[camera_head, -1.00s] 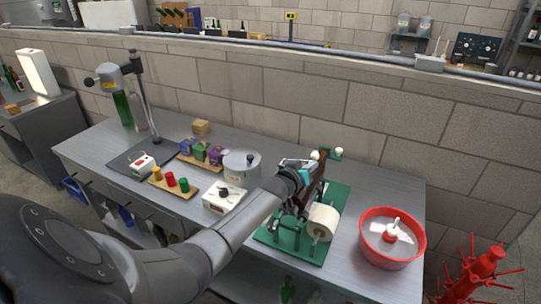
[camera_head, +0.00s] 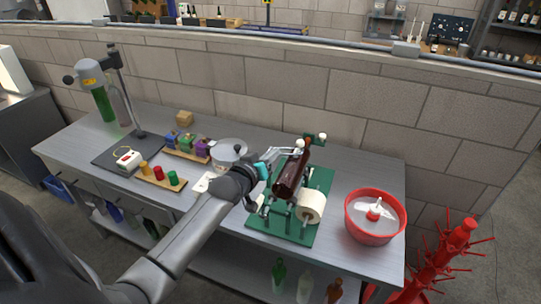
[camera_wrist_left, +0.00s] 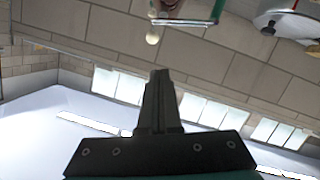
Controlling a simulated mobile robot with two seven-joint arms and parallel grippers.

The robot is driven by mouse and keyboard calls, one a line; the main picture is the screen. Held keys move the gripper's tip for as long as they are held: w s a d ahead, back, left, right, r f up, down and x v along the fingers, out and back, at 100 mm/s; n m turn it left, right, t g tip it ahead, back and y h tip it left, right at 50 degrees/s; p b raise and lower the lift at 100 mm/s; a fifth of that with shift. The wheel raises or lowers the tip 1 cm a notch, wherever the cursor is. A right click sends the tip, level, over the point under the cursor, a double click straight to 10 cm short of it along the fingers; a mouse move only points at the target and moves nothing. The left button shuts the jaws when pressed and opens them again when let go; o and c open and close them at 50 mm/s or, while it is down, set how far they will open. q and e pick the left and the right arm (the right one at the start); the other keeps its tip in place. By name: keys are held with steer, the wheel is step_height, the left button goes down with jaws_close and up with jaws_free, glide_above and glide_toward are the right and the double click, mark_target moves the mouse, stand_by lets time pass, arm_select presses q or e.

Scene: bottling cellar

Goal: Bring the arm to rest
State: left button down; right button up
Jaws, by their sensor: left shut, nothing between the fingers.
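My left gripper (camera_head: 294,152) is shut and empty. It is just to the left of a dark brown bottle (camera_head: 291,182) lying tilted in a green labelling machine (camera_head: 323,180) on the bench. Whether the fingers touch the bottle or machine is hard to tell in the head view. In the left wrist view the closed black fingers (camera_wrist_left: 160,78) have nothing between them, and part of the green machine (camera_wrist_left: 202,12) shows beyond their tips. My right gripper is not in view.
A cream label roll (camera_head: 312,206) sits on the machine. A red basin (camera_head: 372,235) stands to its right, and a red bottle tree (camera_head: 436,262) stands beyond the bench end. A metal pot (camera_head: 229,153) is behind my arm. A block wall (camera_head: 290,92) runs behind the bench.

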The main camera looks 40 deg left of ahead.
arm_select(q)
steer(key=shift+s+r, duration=0.1)
steer(key=shift+s, duration=0.25)
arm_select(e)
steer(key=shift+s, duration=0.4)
